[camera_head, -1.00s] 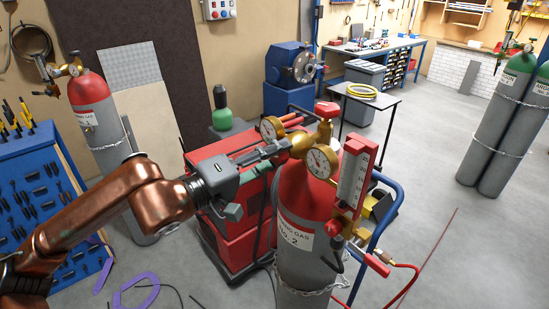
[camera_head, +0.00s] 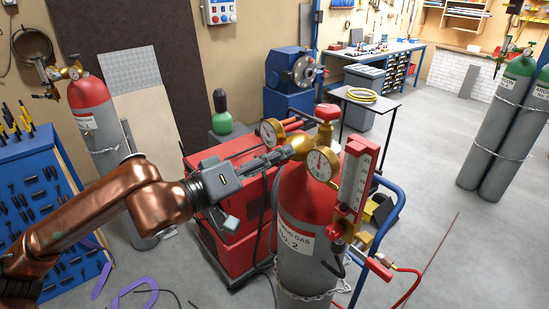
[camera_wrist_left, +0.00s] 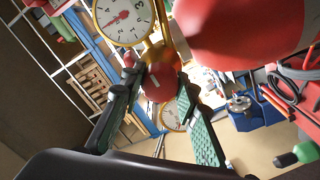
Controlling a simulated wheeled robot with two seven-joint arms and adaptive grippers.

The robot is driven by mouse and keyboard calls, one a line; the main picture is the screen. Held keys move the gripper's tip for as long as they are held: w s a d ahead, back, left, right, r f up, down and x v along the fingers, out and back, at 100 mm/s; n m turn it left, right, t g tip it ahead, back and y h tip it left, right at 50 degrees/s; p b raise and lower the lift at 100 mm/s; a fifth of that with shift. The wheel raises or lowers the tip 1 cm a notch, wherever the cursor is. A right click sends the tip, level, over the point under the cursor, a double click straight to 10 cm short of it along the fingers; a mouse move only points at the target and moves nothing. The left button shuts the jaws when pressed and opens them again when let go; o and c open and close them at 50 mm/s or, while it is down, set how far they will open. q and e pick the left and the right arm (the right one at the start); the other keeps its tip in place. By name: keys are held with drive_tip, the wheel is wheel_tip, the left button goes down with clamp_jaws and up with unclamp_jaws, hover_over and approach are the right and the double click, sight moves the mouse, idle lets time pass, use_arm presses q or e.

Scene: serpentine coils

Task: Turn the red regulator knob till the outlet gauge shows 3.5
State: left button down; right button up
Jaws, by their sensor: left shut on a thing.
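The red regulator knob (camera_wrist_left: 160,82) sits between the fingers of my left gripper (camera_wrist_left: 158,88) in the left wrist view. In the head view my left gripper (camera_head: 272,157) reaches in from the left to the brass regulator (camera_head: 297,147), shut on the knob, which its fingers hide there. Two round white gauges with yellow rims, a left one (camera_head: 271,131) and a right one (camera_head: 323,163), flank the regulator. The wrist view shows a larger gauge (camera_wrist_left: 122,18) with a red needle, and a smaller one (camera_wrist_left: 172,116) partly covered. I cannot tell an exact reading. My right gripper is not in view.
The regulator stands on a red-topped grey gas cylinder (camera_head: 302,254) with a red valve handwheel (camera_head: 327,112) and a flowmeter (camera_head: 353,178) at its right. A red machine (camera_head: 236,257) stands behind it. Another cylinder (camera_head: 92,105) and a blue tool board (camera_head: 35,190) are at left.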

use_arm(q)
drive_tip(key=shift+s+f+m, duration=0.1)
drive_tip(key=shift+f+m, duration=0.15)
drive_tip(key=shift+m, duration=0.55)
drive_tip(key=shift+m, duration=0.9)
drive_tip(key=c, duration=1.9)
unclamp_jaws()
drive_tip(key=o, duration=0.5)
drive_tip(key=shift+r, duration=0.2)
drive_tip(key=shift+a, duration=0.1)
drive_tip(key=b+v, duration=0.2)
drive_tip(key=v, duration=1.5)
